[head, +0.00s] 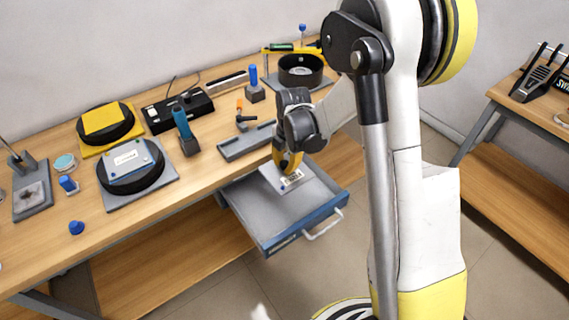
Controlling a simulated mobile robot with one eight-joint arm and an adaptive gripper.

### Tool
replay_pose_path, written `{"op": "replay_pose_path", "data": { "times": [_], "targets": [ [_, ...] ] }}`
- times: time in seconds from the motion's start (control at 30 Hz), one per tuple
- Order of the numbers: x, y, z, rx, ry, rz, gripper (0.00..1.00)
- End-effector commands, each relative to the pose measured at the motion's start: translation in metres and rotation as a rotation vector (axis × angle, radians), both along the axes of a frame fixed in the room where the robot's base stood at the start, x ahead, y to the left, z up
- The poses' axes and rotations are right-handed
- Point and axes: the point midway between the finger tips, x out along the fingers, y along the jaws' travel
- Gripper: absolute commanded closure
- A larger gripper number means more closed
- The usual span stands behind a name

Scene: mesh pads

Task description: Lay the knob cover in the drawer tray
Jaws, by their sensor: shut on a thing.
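My gripper (287,170) points down over the open drawer tray (262,225), near its back part. It is shut on a pale grey flat piece with a printed label and a small blue spot, which I take to be the knob cover (270,177). The fingers hide part of the cover. It is inside the tray's outline; I cannot tell whether it touches the tray floor. The tray is grey with a blue front and a light handle, pulled out from under the bench, and its front part is bare.
A blue knob (76,227) lies near the front edge.

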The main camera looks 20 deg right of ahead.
Motion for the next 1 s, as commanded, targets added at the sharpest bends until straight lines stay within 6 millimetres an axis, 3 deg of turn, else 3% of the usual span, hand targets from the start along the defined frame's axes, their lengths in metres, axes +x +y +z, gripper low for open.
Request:
{"op": "replay_pose_path", "data": {
  "times": [0.1,1.0],
  "targets": [
    [0.000,0.000,-0.021,0.000,0.000,0.000,1.00],
    [0.000,0.000,-0.138,0.000,0.000,0.000,1.00]
  ]
}}
